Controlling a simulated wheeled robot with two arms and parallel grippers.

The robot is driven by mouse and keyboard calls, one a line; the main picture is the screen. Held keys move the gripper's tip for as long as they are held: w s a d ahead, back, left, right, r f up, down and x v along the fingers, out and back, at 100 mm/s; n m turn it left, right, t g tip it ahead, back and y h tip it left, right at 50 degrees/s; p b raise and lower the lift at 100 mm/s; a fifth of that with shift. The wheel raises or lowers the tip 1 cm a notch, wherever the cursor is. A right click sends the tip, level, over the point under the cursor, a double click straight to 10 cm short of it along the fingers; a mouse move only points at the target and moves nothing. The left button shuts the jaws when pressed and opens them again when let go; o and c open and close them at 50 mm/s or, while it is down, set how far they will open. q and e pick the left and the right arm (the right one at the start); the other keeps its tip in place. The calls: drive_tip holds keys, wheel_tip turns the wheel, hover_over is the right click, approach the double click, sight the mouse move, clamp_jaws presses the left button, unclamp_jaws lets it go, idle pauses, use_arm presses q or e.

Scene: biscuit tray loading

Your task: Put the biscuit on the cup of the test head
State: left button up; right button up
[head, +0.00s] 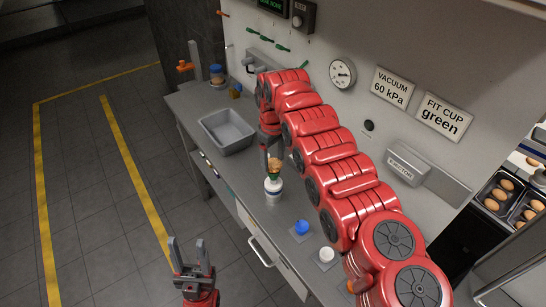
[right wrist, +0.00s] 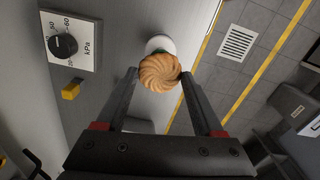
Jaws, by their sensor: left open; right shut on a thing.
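The round, swirled golden biscuit (right wrist: 160,72) is between the fingertips of my right gripper (right wrist: 160,78), which is shut on it. The biscuit also shows in the head view (head: 274,164), over the white test head (head: 273,187) on the bench. A green part shows at the top of the test head, just under the biscuit. In the right wrist view, a white round part (right wrist: 160,43) lies behind the biscuit, partly hidden by it. I cannot tell whether biscuit and cup touch. My left gripper (head: 192,258) is open and empty over the floor, away from the bench.
A blue cup (head: 302,227) and a white cup (head: 326,254) stand on the bench near my right arm. A grey bin (head: 228,131) sits further back. Wall signs read "VACUUM 60 kPa" (head: 392,87) and "FIT CUP green" (head: 444,117). Biscuit trays (head: 508,194) are at the far right.

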sight(272, 163)
drive_tip(key=shift+f+b, duration=0.4)
drive_tip(key=shift+f, duration=0.2)
drive_tip(key=o, duration=0.8)
drive_tip(key=shift+r, duration=0.35)
wheel_tip(272, 163, up, 6)
drive_tip(key=shift+a+r, duration=0.1)
wheel_tip(272, 163, up, 10)
drive_tip(key=p, duration=1)
drive_tip(key=shift+r, duration=0.25)
drive_tip(key=shift+s+f, duration=0.1)
